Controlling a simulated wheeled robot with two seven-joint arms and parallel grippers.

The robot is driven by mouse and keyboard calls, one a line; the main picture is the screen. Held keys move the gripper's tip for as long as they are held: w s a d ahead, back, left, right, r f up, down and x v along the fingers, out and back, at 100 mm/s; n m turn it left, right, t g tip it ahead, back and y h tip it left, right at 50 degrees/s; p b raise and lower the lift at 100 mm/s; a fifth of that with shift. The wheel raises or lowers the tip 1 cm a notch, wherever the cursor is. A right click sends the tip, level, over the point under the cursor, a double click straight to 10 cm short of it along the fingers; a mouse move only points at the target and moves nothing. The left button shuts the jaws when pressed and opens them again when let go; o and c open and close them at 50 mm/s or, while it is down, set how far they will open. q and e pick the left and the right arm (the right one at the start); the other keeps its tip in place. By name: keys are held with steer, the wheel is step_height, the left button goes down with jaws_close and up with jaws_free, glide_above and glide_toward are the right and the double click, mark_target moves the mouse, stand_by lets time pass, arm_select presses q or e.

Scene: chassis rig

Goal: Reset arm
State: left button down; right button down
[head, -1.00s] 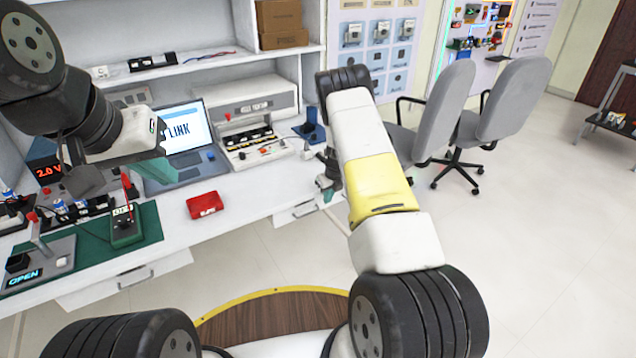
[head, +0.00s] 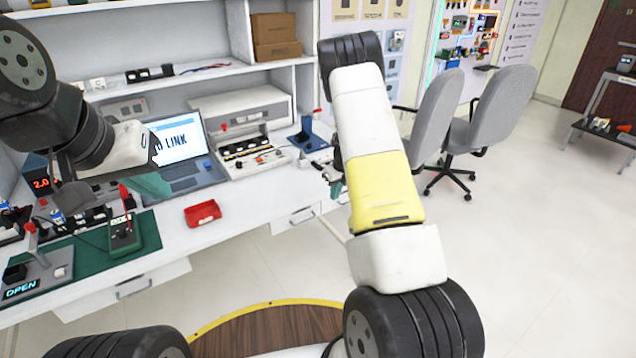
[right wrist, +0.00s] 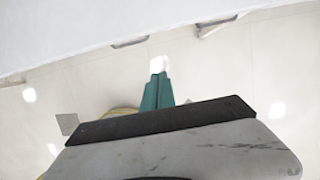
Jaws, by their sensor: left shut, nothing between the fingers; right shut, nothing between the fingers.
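My left gripper (head: 152,186) shows at the left of the head view, with teal fingers shut over the bench in front of the laptop. Its arm partly covers the bench items behind it. My right gripper (head: 337,188) is mostly hidden behind my white and yellow right arm; only a bit of teal shows beside the arm, near the bench's right end. In the right wrist view its teal fingers (right wrist: 157,92) are together and empty, with pale floor behind them.
Grey chairs (head: 437,115) stand beyond my right arm.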

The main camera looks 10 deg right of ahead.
steer(key=s+a+r+n+t+y, duration=0.1)
steer(key=s+a+r+n, duration=0.3)
steer(key=r, duration=0.5)
steer(key=s+a+r+n, duration=0.1)
steer(key=s+r+n, duration=0.45)
steer(key=r, duration=0.35)
steer(key=s+a+r+n+t+y, duration=0.1)
steer(key=s+a+r+n, duration=0.3)
steer(key=r, duration=0.5)
steer(key=s+a+r+n, duration=0.1)
steer(key=s+r+n, duration=0.3)
steer(key=s+n, duration=0.5)
steer(key=s+a+r+n+t, duration=0.1)
steer(key=s+r+n, duration=0.3)
steer(key=s+n, duration=0.6)
steer(key=shift+s+r+t+h, duration=0.15)
steer(key=shift+s+t+h, duration=0.2)
steer(key=shift+s, duration=2.05)
